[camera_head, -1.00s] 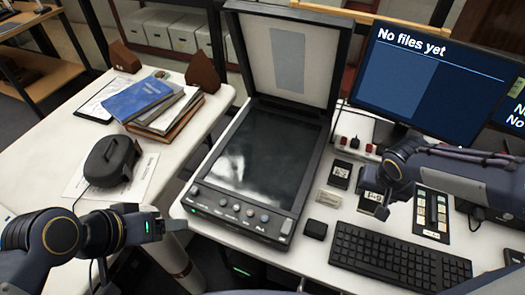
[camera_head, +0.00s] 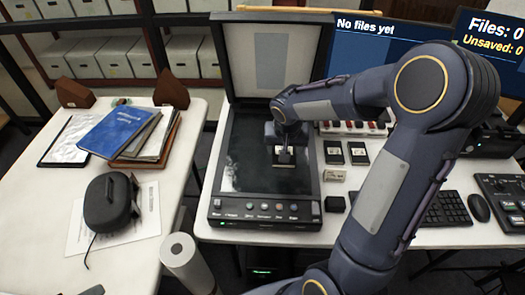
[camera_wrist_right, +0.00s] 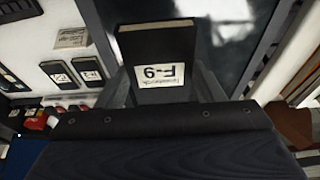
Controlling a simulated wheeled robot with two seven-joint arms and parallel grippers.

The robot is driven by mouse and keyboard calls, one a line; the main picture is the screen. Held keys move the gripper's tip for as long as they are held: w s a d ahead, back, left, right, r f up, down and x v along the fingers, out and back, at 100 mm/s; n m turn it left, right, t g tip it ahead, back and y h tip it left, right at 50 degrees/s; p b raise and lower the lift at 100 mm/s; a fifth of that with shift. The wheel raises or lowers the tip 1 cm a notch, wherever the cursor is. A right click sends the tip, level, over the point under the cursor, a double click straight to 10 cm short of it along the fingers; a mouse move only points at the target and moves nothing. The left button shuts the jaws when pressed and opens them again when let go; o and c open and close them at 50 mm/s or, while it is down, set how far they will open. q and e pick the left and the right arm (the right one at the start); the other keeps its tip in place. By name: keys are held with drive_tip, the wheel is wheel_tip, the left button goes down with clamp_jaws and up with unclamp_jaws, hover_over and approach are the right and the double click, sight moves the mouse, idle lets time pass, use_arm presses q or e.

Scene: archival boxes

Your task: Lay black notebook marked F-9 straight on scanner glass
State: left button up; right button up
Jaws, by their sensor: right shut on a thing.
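The black notebook marked F-9 (camera_wrist_right: 153,45) is between the fingers of my right gripper (camera_wrist_right: 163,85) in the right wrist view. Its white label reads upside down there. In the head view my right gripper (camera_head: 284,145) is over the right half of the scanner glass (camera_head: 246,150), shut on the notebook (camera_head: 284,160), which it mostly hides. I cannot tell whether the notebook touches the glass. The scanner lid (camera_head: 242,65) stands open behind the glass. My left gripper is not visible.
Two other black notebooks (camera_head: 333,152) (camera_head: 358,153) lie right of the scanner, near a small pale box (camera_head: 334,175) and a small black block (camera_head: 335,204). A keyboard (camera_head: 444,210) is farther right. The left table holds a blue folder (camera_head: 118,130) and a black case (camera_head: 108,202). The glass's left half is clear.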

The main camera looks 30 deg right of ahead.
drive_tip(key=p, duration=0.2)
approach(267, 158)
drive_tip(key=shift+w+d+f, duration=0.2)
drive_tip(key=shift+d+f, duration=0.4)
drive_tip(key=shift+f, duration=0.25)
drive_tip(key=shift+w+f, duration=0.55)
drive_tip(key=shift+f, duration=0.15)
wheel_tip(267, 158, down, 3)
drive_tip(key=shift+f+b, duration=0.15)
drive_tip(key=shift+b, duration=0.25)
drive_tip(key=o, duration=1)
